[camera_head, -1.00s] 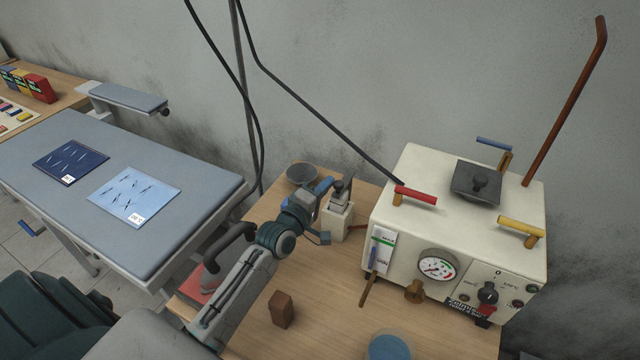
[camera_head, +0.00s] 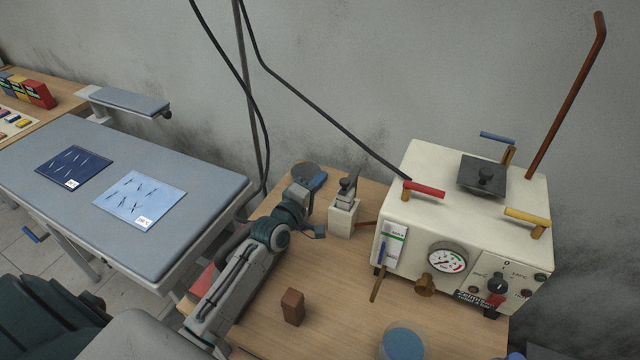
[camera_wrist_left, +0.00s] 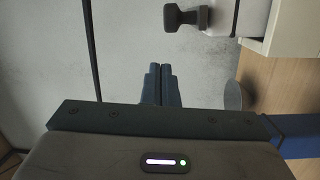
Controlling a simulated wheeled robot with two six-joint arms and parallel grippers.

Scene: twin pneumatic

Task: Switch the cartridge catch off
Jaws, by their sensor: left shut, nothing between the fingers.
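A small white block device (camera_head: 343,216) with a grey top and dark knob stands upright on the wooden table, left of the cream machine. I cannot tell for certain which part is the cartridge catch. In the left wrist view, the dark knob (camera_wrist_left: 185,17) shows at the upper right, sideways. My left gripper (camera_head: 318,182) is just left of the white device, apart from it. Its two blue-grey fingers (camera_wrist_left: 160,72) are together and empty, pointing at the wall in the wrist view. My right gripper is out of view.
The cream machine (camera_head: 400,240) carries red (camera_head: 425,189), yellow (camera_head: 527,216) and blue (camera_head: 497,137) handles, a gauge (camera_head: 447,258) and a dark knob (camera_head: 498,284). A grey bowl (camera_head: 302,169) sits behind my gripper. A brown block (camera_head: 292,307) and blue round dish (camera_head: 403,344) are in front.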

